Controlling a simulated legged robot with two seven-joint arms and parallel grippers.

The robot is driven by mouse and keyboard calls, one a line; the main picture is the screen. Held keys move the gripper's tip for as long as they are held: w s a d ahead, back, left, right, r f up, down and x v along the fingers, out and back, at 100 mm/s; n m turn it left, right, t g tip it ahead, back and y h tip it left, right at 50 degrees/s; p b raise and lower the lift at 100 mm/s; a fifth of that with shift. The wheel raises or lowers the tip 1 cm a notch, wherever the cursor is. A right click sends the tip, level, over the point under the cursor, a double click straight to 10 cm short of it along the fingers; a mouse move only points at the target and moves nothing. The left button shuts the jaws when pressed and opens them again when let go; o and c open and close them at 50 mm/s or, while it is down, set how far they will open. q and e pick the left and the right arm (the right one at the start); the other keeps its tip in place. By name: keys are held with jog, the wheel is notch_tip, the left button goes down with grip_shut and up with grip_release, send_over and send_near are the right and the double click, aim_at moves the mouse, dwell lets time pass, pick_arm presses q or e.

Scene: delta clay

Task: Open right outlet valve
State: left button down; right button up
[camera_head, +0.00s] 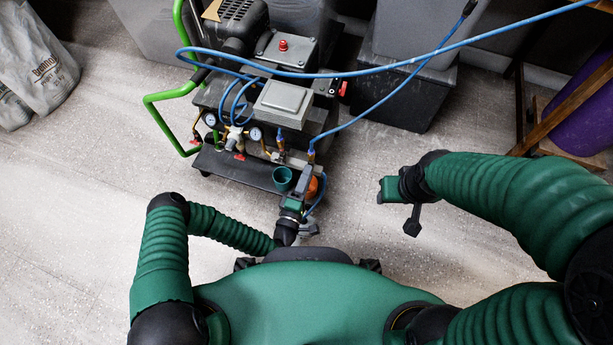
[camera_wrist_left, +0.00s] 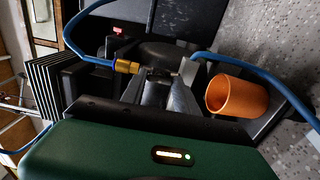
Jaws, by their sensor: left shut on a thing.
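The compressor (camera_head: 285,100) stands at the top centre of the head view, with gauges and outlet fittings along its near side. My left gripper (camera_head: 305,169) reaches the right end of that side, just below the right outlet's brass fitting (camera_head: 311,154). In the left wrist view, my left gripper's dark fingers (camera_wrist_left: 163,82) are close together beside the brass fitting (camera_wrist_left: 125,66) on a blue hose. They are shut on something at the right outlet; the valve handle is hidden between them. My right gripper (camera_head: 411,222) hangs over bare floor on the right, away from the compressor; its jaw opening is unclear.
A teal cup (camera_head: 282,178) and an orange cup (camera_wrist_left: 236,95) are close to my left gripper. Blue hoses (camera_head: 400,69) loop over the compressor and right. A green handle frame (camera_head: 160,98) is at its left. Dark bins (camera_head: 408,95) stand behind right. Floor between my arms is clear.

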pick_arm(q)
jog(key=shift+a+f, duration=0.15)
jog(key=shift+a, duration=0.1)
jog(key=c, duration=1)
grip_release()
jog(key=shift+o, duration=0.4)
pick_arm(e)
jog(key=shift+a, duration=0.1)
pick_arm(q)
jog(key=shift+d, duration=0.1)
